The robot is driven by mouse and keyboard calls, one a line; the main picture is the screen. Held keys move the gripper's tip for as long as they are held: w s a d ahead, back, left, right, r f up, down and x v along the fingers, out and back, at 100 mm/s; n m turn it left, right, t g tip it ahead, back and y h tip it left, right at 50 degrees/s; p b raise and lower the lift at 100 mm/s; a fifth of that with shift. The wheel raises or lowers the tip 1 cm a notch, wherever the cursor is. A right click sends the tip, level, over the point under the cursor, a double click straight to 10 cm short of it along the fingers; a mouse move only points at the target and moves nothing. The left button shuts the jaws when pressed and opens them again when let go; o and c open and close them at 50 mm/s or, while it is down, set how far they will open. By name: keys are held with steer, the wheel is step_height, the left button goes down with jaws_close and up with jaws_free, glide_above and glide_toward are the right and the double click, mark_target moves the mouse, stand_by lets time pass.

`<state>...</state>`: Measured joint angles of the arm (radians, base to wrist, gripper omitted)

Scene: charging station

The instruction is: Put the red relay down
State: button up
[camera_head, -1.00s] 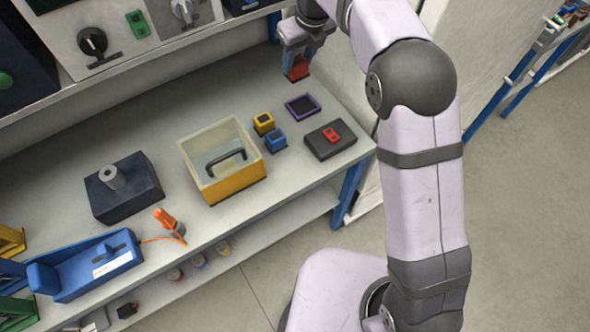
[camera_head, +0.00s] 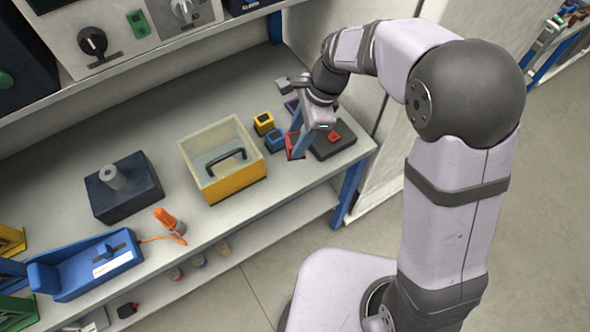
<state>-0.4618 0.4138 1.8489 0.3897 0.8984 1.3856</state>
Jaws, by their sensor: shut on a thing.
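The red relay (camera_head: 291,149) is between the fingertips of my gripper (camera_head: 298,136), which is shut on it. The relay shows as a small red edge at the fingers' lower end, low over the bench, just left of a dark box with a red button. The fingers hide most of it, and I cannot tell whether it touches the bench. A blue relay-like block (camera_head: 275,140) stands close to its left, and a yellow one (camera_head: 263,123) stands just behind that. A purple-rimmed tray (camera_head: 291,105) is partly hidden behind my gripper.
The dark box (camera_head: 345,146) with the red button stands near the bench's right end. A clear-walled yellow bin (camera_head: 236,182) with a black handle stands left of the blocks. A dark block with a grey cylinder (camera_head: 112,178) is farther left. The bench behind the bin is clear.

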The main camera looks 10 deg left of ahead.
steer(key=n+g, duration=0.1)
steer(key=n, duration=0.3)
steer(key=shift+s+h, duration=0.1)
steer(key=shift+h, duration=0.3)
steer(key=shift+f+p, duration=0.95)
steer(key=shift+f, duration=4.05)
steer(key=shift+f, duration=0.1)
steer(key=o, duration=1.2)
steer(key=b+v, duration=0.2)
steer(key=v, duration=1)
steer(key=shift+d, duration=0.1)
